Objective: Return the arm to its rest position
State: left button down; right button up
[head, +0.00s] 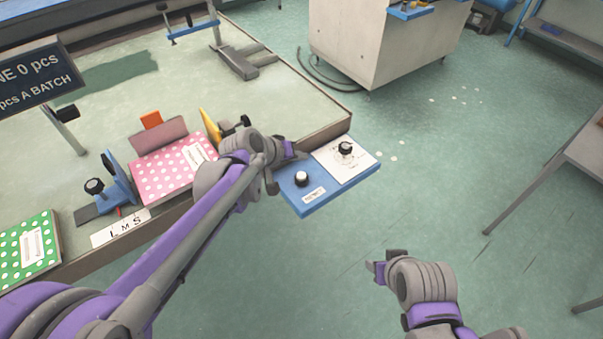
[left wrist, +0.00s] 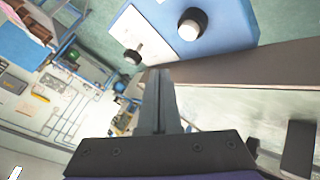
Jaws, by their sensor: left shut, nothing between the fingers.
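My left arm reaches in from the lower left in the head view, over the table's front edge. Its gripper (head: 298,154) is beside the blue and white knob panel (head: 305,199). In the left wrist view the left fingers (left wrist: 158,85) are together with nothing held. They appear near the panel (left wrist: 235,28) and its knobs, but I cannot tell the exact gap. My right gripper (head: 379,271) is at the lower right, over open floor and apart from the table. Its fingers are too unclear to judge.
The table (head: 290,93) bears a pink dotted box (head: 165,172), a green dotted box (head: 14,262), a blue clamp (head: 119,187) and a dark sign (head: 35,78). A grey cabinet (head: 365,45) stands behind. The floor (head: 440,170) right of the panel is clear.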

dwell(0.5)
pick_arm(q)
jog(key=s+a+f+y, duration=0.1)
jog(key=s+a+y, duration=0.1)
jog(key=s+a, duration=0.3)
jog(key=s+a+f+y, duration=0.2)
jog(key=s+a, duration=0.4)
jog(key=s, duration=0.7)
jog(key=s+a+f+g+y, duration=0.1)
jog(key=s+a+f+y, duration=0.1)
jog(key=s+a, duration=0.4)
jog(key=s, duration=0.3)
jog(key=shift+m, duration=0.3)
